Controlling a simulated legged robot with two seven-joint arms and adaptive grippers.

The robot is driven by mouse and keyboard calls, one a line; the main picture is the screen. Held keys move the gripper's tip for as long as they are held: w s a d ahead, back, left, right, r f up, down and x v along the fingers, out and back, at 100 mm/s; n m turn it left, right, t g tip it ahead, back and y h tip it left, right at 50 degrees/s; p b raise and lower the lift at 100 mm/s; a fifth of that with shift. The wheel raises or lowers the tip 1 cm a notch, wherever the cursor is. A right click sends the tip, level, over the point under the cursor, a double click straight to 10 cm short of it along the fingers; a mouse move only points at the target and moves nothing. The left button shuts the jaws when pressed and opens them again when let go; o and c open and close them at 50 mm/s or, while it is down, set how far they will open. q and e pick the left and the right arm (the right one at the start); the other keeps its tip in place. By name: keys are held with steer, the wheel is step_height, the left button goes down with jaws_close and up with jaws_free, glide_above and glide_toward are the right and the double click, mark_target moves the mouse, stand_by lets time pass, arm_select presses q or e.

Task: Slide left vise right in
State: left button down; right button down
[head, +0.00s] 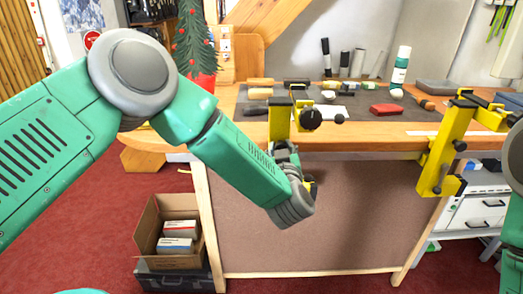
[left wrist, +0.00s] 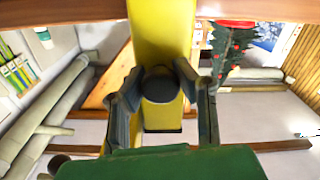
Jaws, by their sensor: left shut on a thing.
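The left vise (head: 280,119) is a yellow clamp with black pads and a dark knob, standing at the front edge of the bench. My left gripper (head: 297,168) is at its lower part, just below the tabletop edge. In the left wrist view, the two fingers of my left gripper (left wrist: 162,108) close from both sides around a dark round knob (left wrist: 160,84) on the yellow vise body (left wrist: 160,30). In the head view my wrist and fingers hide most of this lower part. My right gripper is outside the views; only part of my right arm shows at the right edge.
A second yellow vise (head: 436,160) hangs on the bench edge at the right. The wooden bench (head: 370,138) carries a red block (head: 386,109), a green-and-white bottle (head: 400,68) and several tools behind the left vise.

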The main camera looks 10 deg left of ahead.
arm_select(q)
steer(key=shift+w+d, duration=0.1)
steer(key=shift+d, duration=0.75)
steer(key=c, duration=1.4)
jaws_free()
steer(key=shift+c, duration=0.2)
steer(key=shift+o, duration=1.3)
steer(key=shift+w+d, duration=0.1)
steer(key=shift+d, duration=0.05)
steer(key=v, duration=1.2)
steer(key=shift+f, duration=0.15)
